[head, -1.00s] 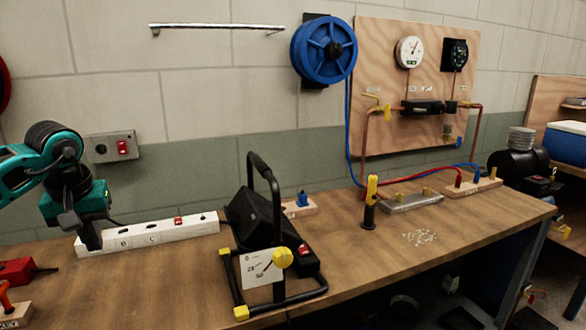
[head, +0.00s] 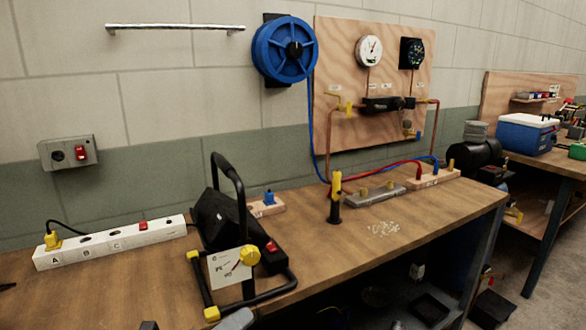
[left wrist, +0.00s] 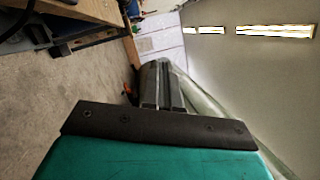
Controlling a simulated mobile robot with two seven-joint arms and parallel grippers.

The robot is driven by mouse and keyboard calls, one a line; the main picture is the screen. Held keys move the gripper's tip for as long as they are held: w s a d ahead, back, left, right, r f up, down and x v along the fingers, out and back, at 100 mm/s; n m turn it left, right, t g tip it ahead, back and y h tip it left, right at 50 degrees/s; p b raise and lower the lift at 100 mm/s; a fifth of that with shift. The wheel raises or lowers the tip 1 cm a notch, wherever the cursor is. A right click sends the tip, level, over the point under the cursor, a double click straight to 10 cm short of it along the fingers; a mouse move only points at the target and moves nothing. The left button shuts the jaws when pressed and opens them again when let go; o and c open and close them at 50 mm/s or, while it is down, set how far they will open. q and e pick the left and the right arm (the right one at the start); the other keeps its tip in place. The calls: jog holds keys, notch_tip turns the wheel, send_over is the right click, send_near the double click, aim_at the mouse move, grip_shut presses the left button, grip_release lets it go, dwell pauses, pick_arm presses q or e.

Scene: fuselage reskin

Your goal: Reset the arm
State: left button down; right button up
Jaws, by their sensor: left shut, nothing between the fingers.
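My left gripper (left wrist: 162,88) shows in the left wrist view, with its two grey fingers together and nothing between them. It points out over open floor, away from the bench top. In the head view only small grey and dark pieces show at the bottom edge, and I cannot tell clearly which are the gripper. The teal left arm is no longer seen at the left of the head view. My right gripper is in neither view.
A blue reel (head: 284,50) hangs on the wall. A second bench (head: 540,170) stands at right.

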pick_arm(q)
jog(key=s+a+f+n+g+y, duration=0.1)
jog(key=s+a+f+n+y, duration=0.2)
jog(key=f+n, duration=0.4)
jog(key=s+a+f+n+g+y, duration=0.1)
jog(key=s+f+n+y, duration=0.4)
jog(key=n, duration=0.7)
jog(key=s+a+f+n+y, duration=0.4)
jog(key=s+f+n+y, duration=0.1)
jog(key=f+n, duration=0.5)
jog(key=shift+s+a+g, duration=0.3)
jog(key=shift+s+g, duration=0.1)
jog(key=shift+s, duration=0.4)
